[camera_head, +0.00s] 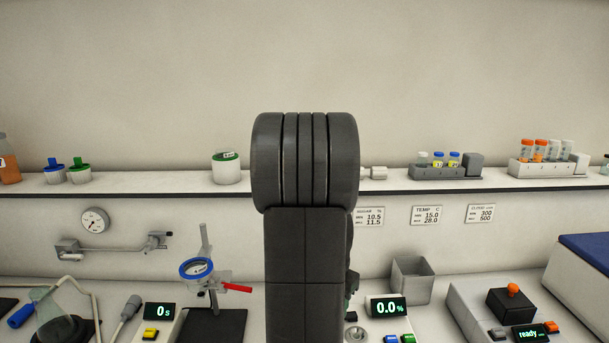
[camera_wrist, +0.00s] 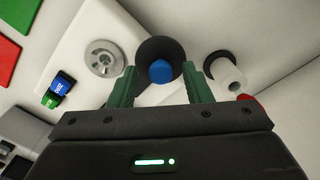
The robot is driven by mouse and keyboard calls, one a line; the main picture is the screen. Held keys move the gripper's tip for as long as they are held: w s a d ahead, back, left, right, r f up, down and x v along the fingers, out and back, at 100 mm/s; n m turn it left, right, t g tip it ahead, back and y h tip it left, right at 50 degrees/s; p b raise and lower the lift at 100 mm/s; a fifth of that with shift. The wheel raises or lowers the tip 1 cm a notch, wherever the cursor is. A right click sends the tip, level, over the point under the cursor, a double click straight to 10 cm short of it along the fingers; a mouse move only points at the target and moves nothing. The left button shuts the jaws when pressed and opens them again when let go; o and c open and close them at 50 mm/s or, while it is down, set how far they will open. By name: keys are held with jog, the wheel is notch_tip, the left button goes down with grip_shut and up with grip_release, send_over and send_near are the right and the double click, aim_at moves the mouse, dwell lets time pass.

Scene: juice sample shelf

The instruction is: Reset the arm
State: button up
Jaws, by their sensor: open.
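My arm stands upright in the middle of the head view and hides part of the shelf and bench behind it. In the wrist view my gripper (camera_wrist: 155,88) has its two green fingers apart, with nothing held between them. Beyond the fingers a dark round part with a blue centre (camera_wrist: 161,71) shows in the gap. I cannot tell how far it is from the fingertips. The gripper's fingers are hidden or too unclear to make out in the head view.
A shelf (camera_head: 120,187) carries a green-lidded jar (camera_head: 227,167), a grey vial rack (camera_head: 437,172) and a white tube rack (camera_head: 548,167). Below are a blue-ringed stand (camera_head: 197,268), a grey open box (camera_head: 412,280), a percent display (camera_head: 387,308) and a flask (camera_head: 54,318).

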notch_tip(320, 180, up, 14)
jog(key=b, duration=0.1)
notch_tip(320, 180, down, 14)
jog(key=shift+p, duration=0.55)
jog(key=n, duration=0.1)
jog(key=s+n, duration=0.1)
jog(key=n, duration=0.1)
jog(key=s+n, duration=0.1)
jog(key=shift+d, duration=0.35)
jog(key=n, duration=0.2)
jog(key=s+d+n, duration=0.1)
jog(key=n, duration=0.1)
jog(key=shift+s+p, duration=0.15)
jog(key=shift+p, duration=0.15)
jog(key=d+n, duration=0.1)
jog(key=n, duration=0.1)
jog(key=s+n, duration=0.1)
jog(key=n, duration=0.1)
jog(key=shift+d+p, duration=0.3)
jog(key=shift+d, duration=0.1)
jog(key=shift+s+d+n+p, duration=0.15)
jog(key=shift+d+n, duration=0.2)
jog(key=shift+n, duration=0.45)
jog(key=shift+d+n+p, duration=0.15)
jog(key=shift+d+n, duration=0.2)
jog(key=shift+n, duration=0.45)
jog(key=shift+s+d+n+p, duration=0.15)
jog(key=shift+d+n, duration=0.2)
jog(key=shift+n, duration=0.45)
jog(key=shift+w, duration=0.1)
